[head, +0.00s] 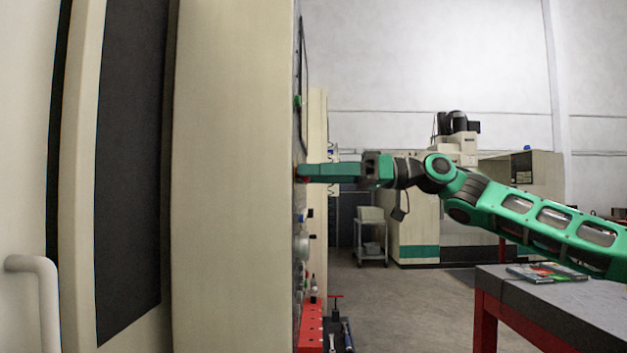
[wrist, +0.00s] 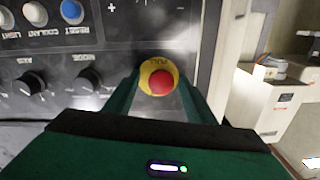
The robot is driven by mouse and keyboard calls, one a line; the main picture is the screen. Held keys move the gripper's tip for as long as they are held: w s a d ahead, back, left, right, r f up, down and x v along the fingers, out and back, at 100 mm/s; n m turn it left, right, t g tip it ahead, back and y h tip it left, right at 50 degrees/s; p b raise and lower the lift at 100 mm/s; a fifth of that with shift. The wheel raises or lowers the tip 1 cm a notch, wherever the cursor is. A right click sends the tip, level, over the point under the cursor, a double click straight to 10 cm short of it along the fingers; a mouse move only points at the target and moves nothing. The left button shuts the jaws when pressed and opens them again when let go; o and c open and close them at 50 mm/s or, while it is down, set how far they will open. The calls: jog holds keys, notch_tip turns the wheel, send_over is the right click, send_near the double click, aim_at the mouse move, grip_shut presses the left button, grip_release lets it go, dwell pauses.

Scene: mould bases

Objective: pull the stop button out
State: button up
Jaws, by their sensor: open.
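The stop button (wrist: 162,82) is a red knob on a round yellow collar with lettering, on the dark control panel (wrist: 130,42) in the wrist view. My gripper (wrist: 160,88) is open, with one green finger on each side of the button. I cannot tell whether the fingers touch it. In the head view my gripper (head: 303,172) points left and reaches the panel, which shows edge-on.
Left of the button the panel has black knobs (wrist: 88,80), a white button (wrist: 35,13) and a blue button (wrist: 71,11). A grey-topped table (head: 545,300) with red legs stands at the right. A red tool rack (head: 311,325) is below the panel. Open floor lies between.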

grip_shut()
jog(key=shift+w+d, duration=0.1)
jog(key=shift+d, duration=0.55)
grip_release()
jog(key=shift+d, duration=0.1)
jog(key=d, duration=1)
jog(key=shift+d, duration=0.35)
